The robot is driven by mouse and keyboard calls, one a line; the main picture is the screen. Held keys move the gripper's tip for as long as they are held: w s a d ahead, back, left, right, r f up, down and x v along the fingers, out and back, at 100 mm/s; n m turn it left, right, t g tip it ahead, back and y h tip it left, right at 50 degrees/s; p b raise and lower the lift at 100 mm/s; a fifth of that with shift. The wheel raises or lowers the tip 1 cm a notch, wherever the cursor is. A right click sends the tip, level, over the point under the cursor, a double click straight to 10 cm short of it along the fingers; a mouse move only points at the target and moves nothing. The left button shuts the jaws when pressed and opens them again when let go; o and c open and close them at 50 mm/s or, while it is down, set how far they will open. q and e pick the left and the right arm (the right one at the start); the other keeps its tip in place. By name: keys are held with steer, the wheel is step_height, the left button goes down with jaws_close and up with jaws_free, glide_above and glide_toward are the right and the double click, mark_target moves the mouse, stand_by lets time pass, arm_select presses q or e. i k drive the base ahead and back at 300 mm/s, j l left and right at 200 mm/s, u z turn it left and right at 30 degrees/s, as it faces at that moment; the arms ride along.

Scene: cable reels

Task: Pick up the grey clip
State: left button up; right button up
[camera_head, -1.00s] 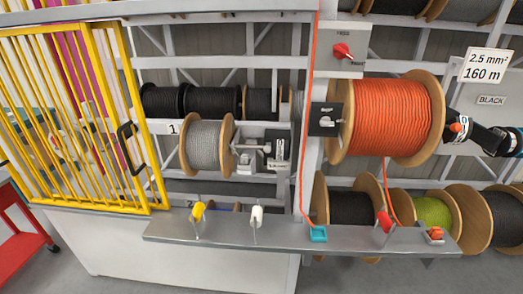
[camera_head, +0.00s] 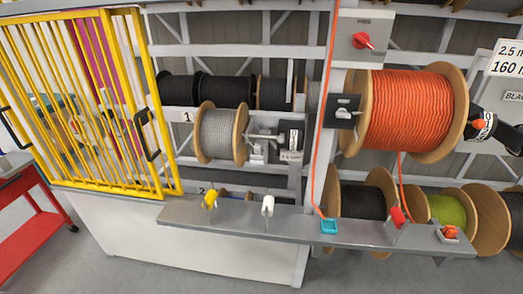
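I cannot make out a plainly grey clip. A pale, whitish clip-like piece (camera_head: 268,205) stands upright on the grey metal ledge (camera_head: 300,226), and I cannot tell if it is the clip. A yellow piece (camera_head: 210,199) stands to its left and a red one (camera_head: 398,217) far to its right. A teal block (camera_head: 328,227) sits on the ledge at an orange cable's lower end. A reel of grey cable (camera_head: 217,135) hangs behind, with a grey metal fitting (camera_head: 265,137) at its right. Neither of my grippers is in view.
A yellow barred gate (camera_head: 90,110) closes off the left. A large orange cable reel (camera_head: 409,112) juts out at the right, with a black device (camera_head: 485,125) beside it. A red cart (camera_head: 32,215) stands at lower left. The floor in front is clear.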

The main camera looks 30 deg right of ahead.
mark_target(257, 148)
steer(key=i+j+z, duration=0.1)
steer(key=z, duration=0.25)
steer(key=i+j+z, duration=0.1)
steer(key=z, duration=0.25)
steer(key=i+j+z, duration=0.1)
steer(key=z, duration=0.2)
